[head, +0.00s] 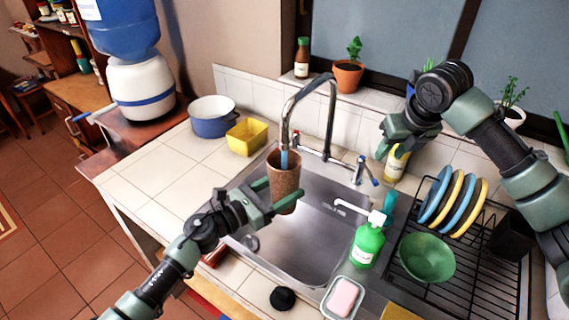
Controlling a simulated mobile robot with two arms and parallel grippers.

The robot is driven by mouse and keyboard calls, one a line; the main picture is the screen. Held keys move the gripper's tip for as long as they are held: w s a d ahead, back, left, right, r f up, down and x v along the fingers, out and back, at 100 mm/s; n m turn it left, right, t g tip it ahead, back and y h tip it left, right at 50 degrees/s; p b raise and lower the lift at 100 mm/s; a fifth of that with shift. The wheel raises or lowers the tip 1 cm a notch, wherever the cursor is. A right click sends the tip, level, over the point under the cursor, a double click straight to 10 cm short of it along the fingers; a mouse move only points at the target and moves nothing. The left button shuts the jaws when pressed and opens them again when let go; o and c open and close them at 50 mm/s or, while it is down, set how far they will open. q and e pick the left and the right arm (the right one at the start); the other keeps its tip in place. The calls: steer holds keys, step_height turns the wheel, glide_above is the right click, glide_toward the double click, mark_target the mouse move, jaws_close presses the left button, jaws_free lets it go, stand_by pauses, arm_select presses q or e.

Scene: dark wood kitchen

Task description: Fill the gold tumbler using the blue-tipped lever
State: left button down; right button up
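The brown-gold tumbler (286,176) is upright over the sink, under the spout of the curved faucet (331,112). A blue stream of water (284,161) runs from the spout down to the tumbler's mouth. My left gripper (284,194) is shut around the tumbler. The blue-tipped lever (373,180) sits at the right of the faucet base. My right gripper (384,142) is above and behind the lever in the picture, apart from it and empty as far as I can see. Its finger gap is hard to judge. The water level inside the tumbler is not visible.
A green soap bottle (369,242) stands at the sink's right edge, beside a dish rack (463,290) with plates and a green bowl (427,258). A yellow bottle (396,163) is close to my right gripper. The left counter (160,170) has free room.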

stand_by(0.7)
arm_select(q)
steer(key=v, duration=0.8)
steer(key=shift+r, duration=0.1)
steer(key=shift+w+d, duration=0.1)
arm_select(e)
jaws_close()
